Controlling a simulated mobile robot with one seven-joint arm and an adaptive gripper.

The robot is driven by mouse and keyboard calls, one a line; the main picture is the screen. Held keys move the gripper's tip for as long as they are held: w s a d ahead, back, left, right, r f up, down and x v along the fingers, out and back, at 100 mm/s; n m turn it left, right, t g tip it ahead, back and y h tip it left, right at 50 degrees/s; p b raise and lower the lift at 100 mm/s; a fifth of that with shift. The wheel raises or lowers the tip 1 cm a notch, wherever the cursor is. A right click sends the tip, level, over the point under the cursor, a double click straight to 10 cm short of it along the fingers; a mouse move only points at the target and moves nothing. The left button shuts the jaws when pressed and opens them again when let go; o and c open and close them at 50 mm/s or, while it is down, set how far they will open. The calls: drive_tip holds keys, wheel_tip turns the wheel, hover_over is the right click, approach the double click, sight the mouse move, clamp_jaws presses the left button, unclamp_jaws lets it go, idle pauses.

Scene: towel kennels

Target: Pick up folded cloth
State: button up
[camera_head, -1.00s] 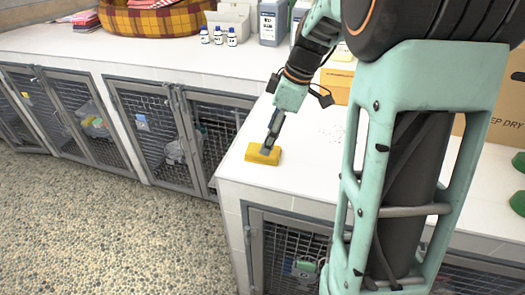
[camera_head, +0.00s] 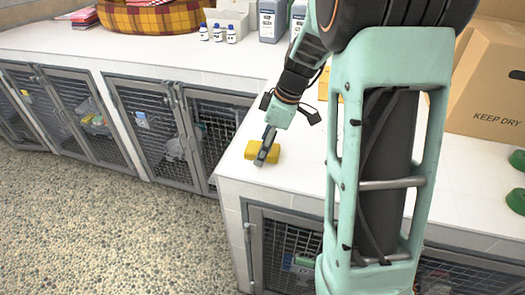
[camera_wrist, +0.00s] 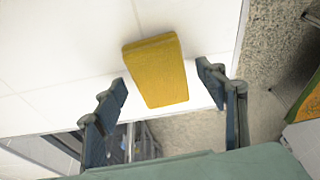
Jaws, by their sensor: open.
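The folded cloth is a yellow block-shaped bundle (camera_head: 250,150) lying on the white counter near its front left corner. In the wrist view the folded cloth (camera_wrist: 157,70) lies ahead of and between the two fingers, close to the counter edge. My gripper (camera_head: 263,158) reaches down over the cloth and hides its middle in the head view. In the wrist view my gripper (camera_wrist: 162,100) is open, with one dark finger on each side and a gap between each finger and the cloth. I cannot tell how high the fingertips are above the counter.
The white counter (camera_head: 300,180) has wire-door kennels (camera_head: 285,250) below it. A cardboard box (camera_head: 490,90) stands at the right, and green objects (camera_head: 517,200) lie at the right edge. Small white bottles (camera_head: 217,33) and a plaid pet bed (camera_head: 155,18) stand at the back.

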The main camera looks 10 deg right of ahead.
drive_tip(key=shift+f+b, duration=0.2)
drive_tip(key=shift+b, duration=0.2)
drive_tip(key=shift+c, duration=0.4)
drive_tip(key=c, duration=1.1)
